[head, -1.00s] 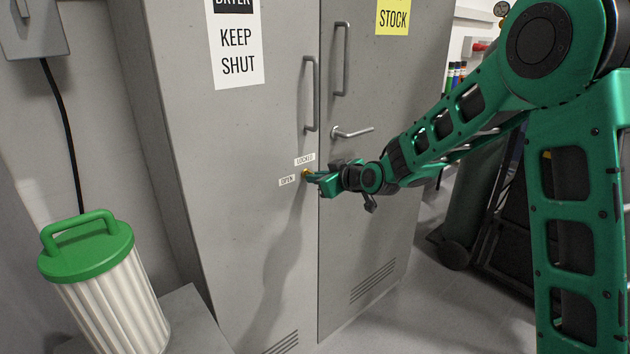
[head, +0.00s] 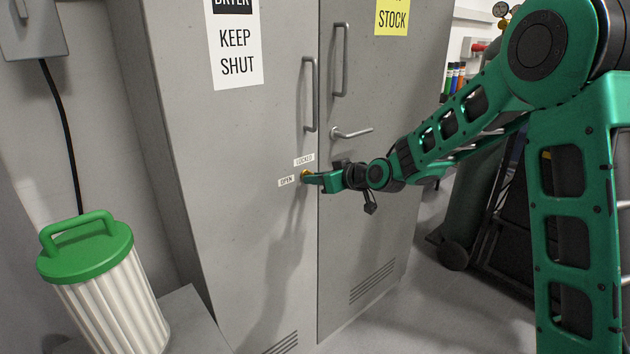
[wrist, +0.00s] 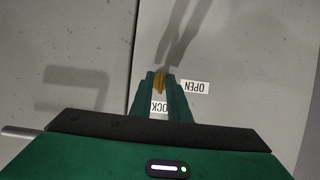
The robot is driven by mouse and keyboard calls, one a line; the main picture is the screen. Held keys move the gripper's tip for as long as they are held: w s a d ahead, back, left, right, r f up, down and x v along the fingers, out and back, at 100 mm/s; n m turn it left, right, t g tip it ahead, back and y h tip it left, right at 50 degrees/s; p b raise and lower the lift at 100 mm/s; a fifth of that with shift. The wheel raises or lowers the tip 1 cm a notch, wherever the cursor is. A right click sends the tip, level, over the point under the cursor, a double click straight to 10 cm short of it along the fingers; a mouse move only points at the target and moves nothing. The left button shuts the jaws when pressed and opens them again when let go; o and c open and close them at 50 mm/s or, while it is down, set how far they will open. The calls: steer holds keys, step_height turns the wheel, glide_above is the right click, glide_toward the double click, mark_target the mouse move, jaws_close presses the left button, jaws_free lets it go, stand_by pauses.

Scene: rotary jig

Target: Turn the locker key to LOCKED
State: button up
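The small brass locker key (head: 305,173) sits in the left door of the grey locker, near its right edge. The LOCKED label (head: 304,160) is just above the key and the OPEN label (head: 286,181) is to its left. My gripper (head: 312,177) reaches the key from the right. In the wrist view its fingers (wrist: 160,85) close on both sides of the key (wrist: 160,80). There the OPEN label (wrist: 194,87) appears upside down at right, and the LOCKED label (wrist: 159,106) shows partly between the fingers. The key's exact angle is hard to tell.
Door handles (head: 310,95) and a lever (head: 352,133) stick out above my gripper. A white ribbed canister with a green lid (head: 85,250) stands at lower left. A dark wheeled cart (head: 490,220) is behind my arm. The floor in front of the right door is open.

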steer(key=shift+o, duration=0.2)
steer(key=shift+r, duration=0.1)
steer(key=v, duration=1)
steer(key=shift+s+d, duration=0.2)
steer(key=shift+d, duration=0.1)
steer(key=s+d+f+m+g+h, duration=0.35)
steer(key=s+d, duration=0.55)
steer(key=d, duration=0.3)
steer(key=s+d+f+m+g+h, duration=0.2)
steer(key=s+d+m+h, duration=0.15)
steer(key=s+d, duration=0.7)
steer(key=s+d+m+g, duration=0.2)
steer(key=s+d+m, duration=0.1)
steer(key=s, duration=0.8)
steer(key=s+d+f+m+g, duration=0.1)
steer(key=s+d+m+g, duration=0.2)
steer(key=s, duration=0.9)
steer(key=shift+d+f+m+h, duration=0.3)
steer(key=shift+d+f+h, duration=0.1)
steer(key=shift+d, duration=0.5)
